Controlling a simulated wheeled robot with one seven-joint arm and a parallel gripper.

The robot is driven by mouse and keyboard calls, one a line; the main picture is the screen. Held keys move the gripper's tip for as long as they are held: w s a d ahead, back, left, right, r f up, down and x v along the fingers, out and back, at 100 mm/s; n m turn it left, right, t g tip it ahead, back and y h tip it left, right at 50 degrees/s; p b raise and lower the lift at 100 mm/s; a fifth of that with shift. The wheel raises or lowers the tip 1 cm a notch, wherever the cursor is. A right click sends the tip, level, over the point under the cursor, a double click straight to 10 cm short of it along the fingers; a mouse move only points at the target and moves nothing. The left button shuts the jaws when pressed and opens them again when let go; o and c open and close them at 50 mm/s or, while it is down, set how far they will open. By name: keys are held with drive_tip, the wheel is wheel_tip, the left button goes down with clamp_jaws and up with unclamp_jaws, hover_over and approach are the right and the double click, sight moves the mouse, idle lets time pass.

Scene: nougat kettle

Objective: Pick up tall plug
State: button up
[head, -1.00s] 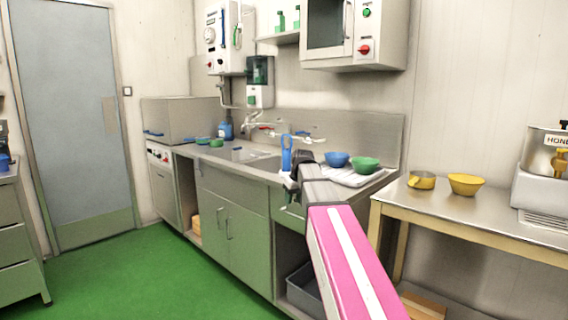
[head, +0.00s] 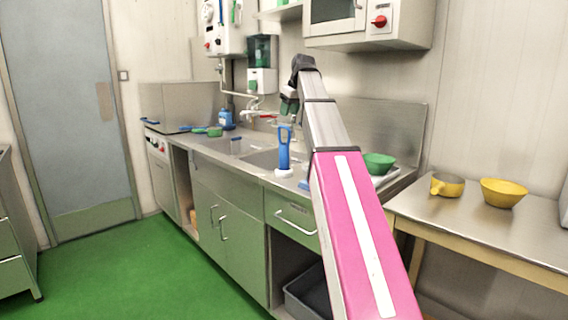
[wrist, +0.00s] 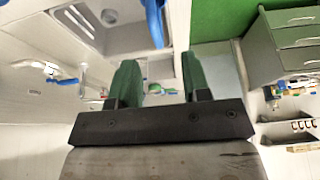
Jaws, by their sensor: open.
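The tall plug (head: 284,151) is a blue upright piece with a loop handle on top and a white base. It stands on the steel counter at the front edge of the sink (head: 262,158). My gripper (head: 289,106) is raised above the plug's handle, with its green fingers apart and empty. In the wrist view my open gripper (wrist: 160,80) shows two green fingers with nothing between them. A blue upright part, likely the plug (wrist: 155,20), shows beyond the fingertips at the top of that view.
A green bowl (head: 379,163) sits on the drainer right of my arm. A yellow mug (head: 447,185) and yellow bowl (head: 503,192) stand on the right table (head: 470,222). A soap dispenser (head: 262,65) and a wall cabinet (head: 365,22) are above the counter. The green floor (head: 150,270) is clear.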

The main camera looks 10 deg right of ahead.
sight(284, 127)
drive_tip(key=x, duration=0.4)
drive_tip(key=shift+w+f, duration=0.1)
drive_tip(key=shift+f, duration=0.2)
drive_tip(key=shift+w+x, duration=0.2)
drive_tip(key=shift+x, duration=1.15)
drive_tip(key=shift+w+x, duration=0.15)
drive_tip(key=shift+x, duration=1.25)
drive_tip(key=shift+r, duration=0.15)
clamp_jaws()
